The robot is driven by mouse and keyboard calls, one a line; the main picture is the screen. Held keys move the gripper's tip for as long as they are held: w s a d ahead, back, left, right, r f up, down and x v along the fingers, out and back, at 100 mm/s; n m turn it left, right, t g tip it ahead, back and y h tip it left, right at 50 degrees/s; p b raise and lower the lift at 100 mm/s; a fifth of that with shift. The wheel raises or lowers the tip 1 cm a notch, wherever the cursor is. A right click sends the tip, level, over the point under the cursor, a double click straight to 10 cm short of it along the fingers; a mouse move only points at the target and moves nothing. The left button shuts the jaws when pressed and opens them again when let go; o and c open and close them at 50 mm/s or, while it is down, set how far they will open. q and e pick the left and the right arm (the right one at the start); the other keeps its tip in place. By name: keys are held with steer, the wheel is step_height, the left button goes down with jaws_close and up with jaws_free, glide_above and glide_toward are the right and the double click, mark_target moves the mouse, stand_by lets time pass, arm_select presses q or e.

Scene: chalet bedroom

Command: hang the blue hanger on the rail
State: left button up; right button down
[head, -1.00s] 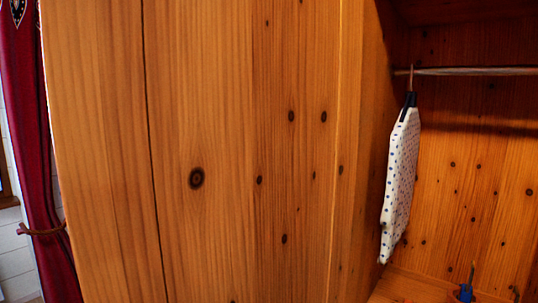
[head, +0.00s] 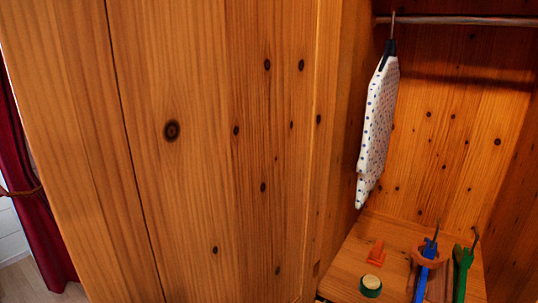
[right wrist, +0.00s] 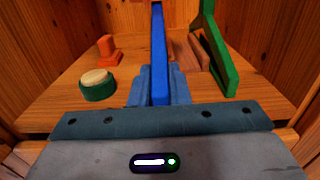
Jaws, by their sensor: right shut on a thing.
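The blue hanger (head: 429,250) stands at the lower right of the head view, its metal hook upward, over the wardrobe floor. In the right wrist view the blue hanger (right wrist: 159,50) runs straight out from between my right gripper's fingers (right wrist: 159,88). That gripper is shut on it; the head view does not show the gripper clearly. The rail (head: 470,21) crosses the wardrobe's upper part, well above the hanger. A white dotted garment (head: 377,125) hangs from it at the left on a dark hanger. My left gripper is not in view.
A green hanger (head: 462,272) is close to the right of the blue one. An orange object (head: 376,252) and a green, cream-topped round object (head: 371,286) are on the wardrobe floor (head: 345,262). Wooden walls enclose the sides. The rail right of the garment is bare.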

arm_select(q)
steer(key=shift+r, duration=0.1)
arm_select(e)
steer(key=v, duration=0.3)
steer(key=shift+s+a, duration=0.15)
steer(key=shift+s, duration=0.1)
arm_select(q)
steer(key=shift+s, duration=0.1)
